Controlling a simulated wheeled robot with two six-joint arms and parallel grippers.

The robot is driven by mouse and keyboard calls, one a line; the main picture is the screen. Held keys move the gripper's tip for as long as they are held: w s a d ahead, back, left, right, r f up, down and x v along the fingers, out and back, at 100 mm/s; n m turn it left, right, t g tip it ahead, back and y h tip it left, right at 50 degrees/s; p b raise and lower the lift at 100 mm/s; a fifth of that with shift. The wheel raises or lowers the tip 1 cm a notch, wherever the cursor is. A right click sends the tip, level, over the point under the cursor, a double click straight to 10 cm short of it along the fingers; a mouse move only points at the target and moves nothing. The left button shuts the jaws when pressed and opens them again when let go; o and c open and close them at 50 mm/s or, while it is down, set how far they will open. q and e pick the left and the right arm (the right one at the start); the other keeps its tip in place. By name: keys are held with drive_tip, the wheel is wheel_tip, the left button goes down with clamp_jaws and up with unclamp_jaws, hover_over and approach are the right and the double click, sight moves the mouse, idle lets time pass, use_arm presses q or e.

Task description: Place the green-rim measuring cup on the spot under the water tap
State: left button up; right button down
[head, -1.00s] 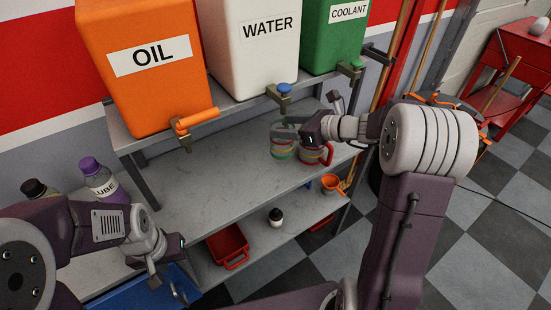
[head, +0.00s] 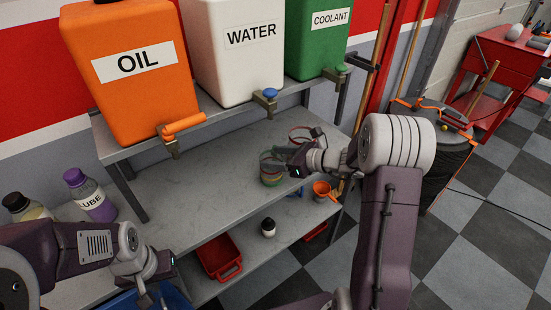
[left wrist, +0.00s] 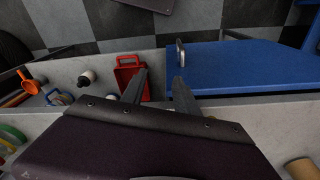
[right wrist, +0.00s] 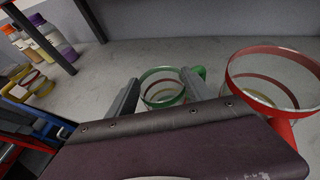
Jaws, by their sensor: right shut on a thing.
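The green-rim measuring cup (head: 270,172) is clear with a green rim and base, near the front of the metal shelf. My right gripper (head: 276,160) is shut on it; in the right wrist view the cup (right wrist: 162,88) sits upright between the two fingers. I cannot tell whether its base touches the shelf. The white water container (head: 235,55) has a blue-knobbed tap (head: 268,97) up and behind the cup. The shelf spot below the tap shows no clear mark. My left gripper (left wrist: 158,88) is open and empty, low at the left.
A red-rim measuring cup (right wrist: 275,80) stands close beside the green one, partly hidden by my right gripper in the head view. The orange oil container (head: 130,70) and green coolant container (head: 317,40) flank the water container. The shelf (head: 205,170) left of the cups is clear.

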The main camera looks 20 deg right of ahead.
drive_tip(key=shift+c, duration=2)
unclamp_jaws()
drive_tip(key=shift+s, duration=0.1)
